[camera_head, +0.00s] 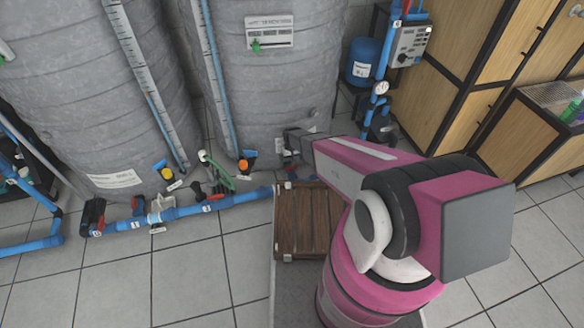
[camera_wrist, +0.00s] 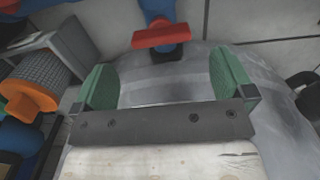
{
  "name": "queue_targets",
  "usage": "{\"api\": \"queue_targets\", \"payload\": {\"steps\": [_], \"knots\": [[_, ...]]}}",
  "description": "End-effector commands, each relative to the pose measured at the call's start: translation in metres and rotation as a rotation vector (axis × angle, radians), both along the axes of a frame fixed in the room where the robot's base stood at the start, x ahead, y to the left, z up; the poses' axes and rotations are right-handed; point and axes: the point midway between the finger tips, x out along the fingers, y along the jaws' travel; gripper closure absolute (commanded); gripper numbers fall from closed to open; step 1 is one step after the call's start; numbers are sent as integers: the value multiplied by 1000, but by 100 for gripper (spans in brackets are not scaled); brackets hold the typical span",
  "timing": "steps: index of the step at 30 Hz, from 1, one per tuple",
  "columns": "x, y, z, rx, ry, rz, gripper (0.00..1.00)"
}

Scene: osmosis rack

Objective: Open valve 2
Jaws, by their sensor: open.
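In the wrist view, a red valve handle (camera_wrist: 162,36) with a black part under it sits on a blue pipe (camera_wrist: 156,10), just beyond the fingertips. The green-padded fingers of my gripper (camera_wrist: 165,80) are spread apart with nothing between them, and the handle is ahead of the gap, apart from them. Red and black valves (camera_head: 138,206) sit along the floor pipe (camera_head: 180,213). I cannot read which one is labelled 2.
Two large grey tanks (camera_head: 85,90) (camera_head: 265,85) stand behind the pipe. A wooden slatted platform (camera_head: 300,225) lies by my arm. An orange-capped part (camera_wrist: 30,105) is left of the fingers in the wrist view. Tiled floor (camera_head: 115,280) is clear at front left.

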Motion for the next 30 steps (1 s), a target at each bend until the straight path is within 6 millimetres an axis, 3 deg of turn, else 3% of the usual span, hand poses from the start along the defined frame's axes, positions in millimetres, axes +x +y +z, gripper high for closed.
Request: {"api": "queue_targets", "payload": {"steps": [3,9,20,21,25,30], "knots": [[2,0,-25,0,1,0,0],[2,0,-55,0,0,0,0],[0,0,-64,0,-1,0,0],[0,0,-64,0,-1,0,3],[0,0,-64,0,-1,0,45],[0,0,-63,0,0,2,45]]}}
